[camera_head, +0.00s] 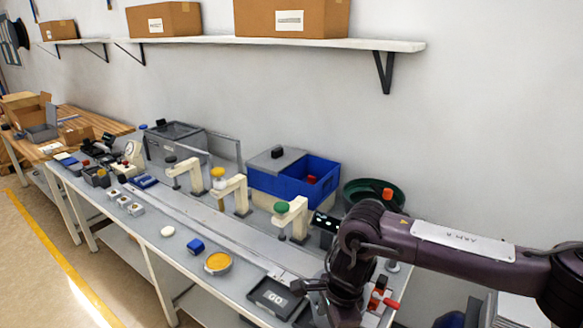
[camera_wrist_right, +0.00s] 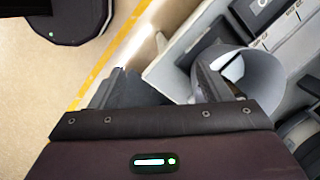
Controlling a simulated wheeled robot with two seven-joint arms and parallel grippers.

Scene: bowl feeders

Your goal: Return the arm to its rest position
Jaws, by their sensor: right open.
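My right arm (camera_head: 465,240) comes in from the right over the near right end of the grey bench (camera_head: 140,225). My right gripper (camera_head: 310,286) hangs low by the dark tray marked "GO" (camera_head: 275,297). In the right wrist view, the two dark fingers of the gripper (camera_wrist_right: 158,88) stand apart, with nothing seen between them. A grey hollow round part (camera_wrist_right: 250,72) shows just beyond the right finger; I cannot tell whether they touch. My left gripper is in neither view.
Cream posts with coloured caps, a blue bin (camera_head: 270,183) and a green bowl (camera_head: 355,190) stand behind. A shelf (camera_head: 330,44) with boxes is above. Open floor lies left.

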